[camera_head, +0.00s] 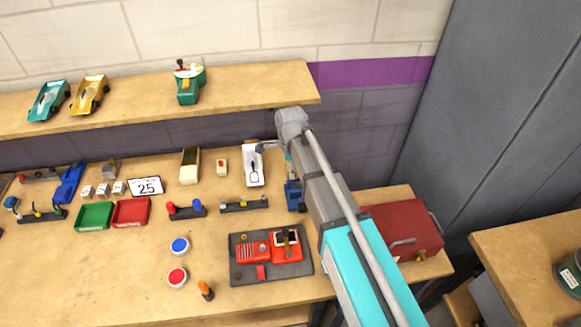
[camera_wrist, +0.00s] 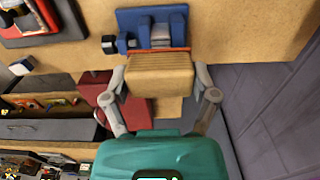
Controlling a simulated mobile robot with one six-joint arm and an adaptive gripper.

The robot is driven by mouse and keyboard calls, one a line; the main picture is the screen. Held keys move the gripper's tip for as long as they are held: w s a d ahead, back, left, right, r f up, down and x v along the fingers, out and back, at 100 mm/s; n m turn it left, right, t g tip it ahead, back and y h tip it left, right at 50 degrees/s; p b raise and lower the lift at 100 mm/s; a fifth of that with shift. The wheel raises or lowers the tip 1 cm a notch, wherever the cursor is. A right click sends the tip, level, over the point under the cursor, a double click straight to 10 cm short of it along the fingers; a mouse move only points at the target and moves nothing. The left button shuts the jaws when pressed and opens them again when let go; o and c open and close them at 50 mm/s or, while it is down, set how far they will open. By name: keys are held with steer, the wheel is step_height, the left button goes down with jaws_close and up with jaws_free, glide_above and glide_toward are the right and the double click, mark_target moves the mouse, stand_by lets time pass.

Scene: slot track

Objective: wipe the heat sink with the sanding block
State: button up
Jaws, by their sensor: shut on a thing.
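My gripper (camera_wrist: 160,82) is shut on the sanding block, a tan block (camera_wrist: 160,72) with a thin orange-red layer along its far edge. In the wrist view a blue fixture (camera_wrist: 125,22) lies just beyond the block. It holds a grey piece (camera_wrist: 160,36) that looks like the heat sink, partly hidden by the block. I cannot tell whether the block touches it. In the head view the blue fixture (camera_head: 293,196) shows beside my arm near the bench's right part; my fingers and the block are mostly hidden there.
A white tray (camera_head: 253,174) stands left of the fixture. A dark mat (camera_head: 244,275) with red parts lies in front. A red toolbox (camera_head: 408,226) is to the right. A shelf (camera_head: 230,94) with toy cars runs behind. The bench's front left is fairly clear.

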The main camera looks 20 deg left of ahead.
steer(key=shift+r, duration=0.1)
steer(key=shift+r+p, duration=1.45)
steer(key=shift+p, duration=0.05)
steer(key=shift+w+d+f, duration=0.1)
